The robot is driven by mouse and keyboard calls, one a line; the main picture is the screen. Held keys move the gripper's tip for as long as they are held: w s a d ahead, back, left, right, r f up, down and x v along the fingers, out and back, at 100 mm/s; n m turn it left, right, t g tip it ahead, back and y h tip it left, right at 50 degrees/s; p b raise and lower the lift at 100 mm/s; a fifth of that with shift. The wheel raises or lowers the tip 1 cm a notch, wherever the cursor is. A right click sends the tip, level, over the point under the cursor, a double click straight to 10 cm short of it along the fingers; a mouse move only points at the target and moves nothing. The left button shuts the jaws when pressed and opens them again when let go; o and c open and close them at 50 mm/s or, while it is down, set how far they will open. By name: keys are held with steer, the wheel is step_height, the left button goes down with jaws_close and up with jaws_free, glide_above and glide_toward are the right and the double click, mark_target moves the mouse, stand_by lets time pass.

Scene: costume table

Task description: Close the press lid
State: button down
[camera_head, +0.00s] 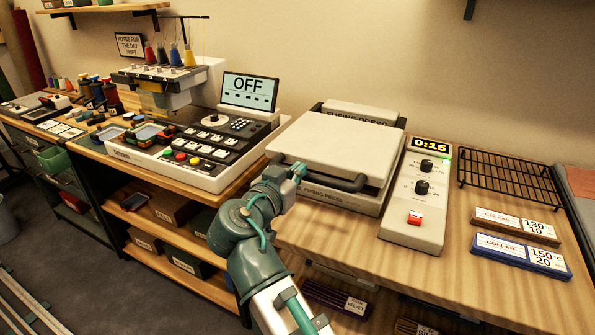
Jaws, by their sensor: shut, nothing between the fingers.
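The fusing press (337,193) stands on the wooden table in the middle of the head view. Its cream lid (339,142) lies flat over the base and looks down. I cannot tell whether it is fully seated. A dark handle bar (335,182) runs along the lid's front edge. My gripper (298,170) is shut and empty at the left end of this handle, close to the lid's front left corner. Whether it touches the handle or lid cannot be told. My arm hides part of the press's left front.
The control box (420,195) right of the press shows 0:15 and has two knobs and a red switch. A black wire rack (507,178) and two labelled bars, brown (516,226) and blue (521,256), lie further right. An embroidery machine (200,140) stands left.

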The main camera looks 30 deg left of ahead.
steer(key=s+d+r+p, duration=0.1)
steer(key=s+r, duration=0.3)
steer(key=s, duration=0.6)
steer(key=shift+s+d+r+p, duration=0.2)
steer(key=shift+s+r+p, duration=0.05)
steer(key=shift+s+p, duration=0.1)
